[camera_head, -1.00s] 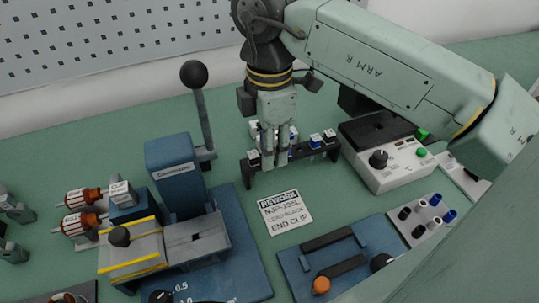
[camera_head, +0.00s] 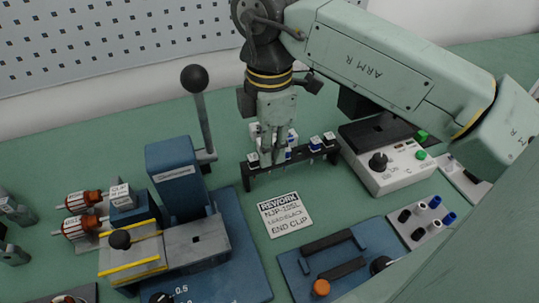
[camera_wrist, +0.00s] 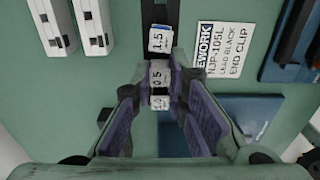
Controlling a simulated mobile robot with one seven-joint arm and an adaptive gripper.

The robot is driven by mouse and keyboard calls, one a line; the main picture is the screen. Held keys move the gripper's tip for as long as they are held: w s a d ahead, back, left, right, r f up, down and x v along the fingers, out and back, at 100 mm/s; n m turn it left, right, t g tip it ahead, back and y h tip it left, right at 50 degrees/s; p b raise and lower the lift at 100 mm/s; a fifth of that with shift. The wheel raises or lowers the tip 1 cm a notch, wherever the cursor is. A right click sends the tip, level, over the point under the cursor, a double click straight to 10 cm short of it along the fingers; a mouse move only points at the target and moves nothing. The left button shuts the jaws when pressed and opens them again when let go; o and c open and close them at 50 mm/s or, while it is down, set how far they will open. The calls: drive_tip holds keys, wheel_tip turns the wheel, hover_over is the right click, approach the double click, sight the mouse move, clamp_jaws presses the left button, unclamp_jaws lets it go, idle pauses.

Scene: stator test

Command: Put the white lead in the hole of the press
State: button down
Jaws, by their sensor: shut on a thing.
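My gripper (camera_head: 271,158) points down at the black rack (camera_head: 301,154) at the back of the bench. The blue press (camera_head: 176,178), left of the rack, has a raised black-knobbed lever. A small dark hole (camera_head: 195,238) shows in its grey block.
A rework card (camera_head: 285,214) lies in front of the rack. A blue fixture plate (camera_head: 345,252) is at front right. Red-and-white parts (camera_head: 82,213) lie left of the press.

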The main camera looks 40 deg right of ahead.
drive_tip(key=shift+r+p, duration=1.4)
drive_tip(key=shift+r, duration=1.35)
drive_tip(key=shift+f, duration=0.1)
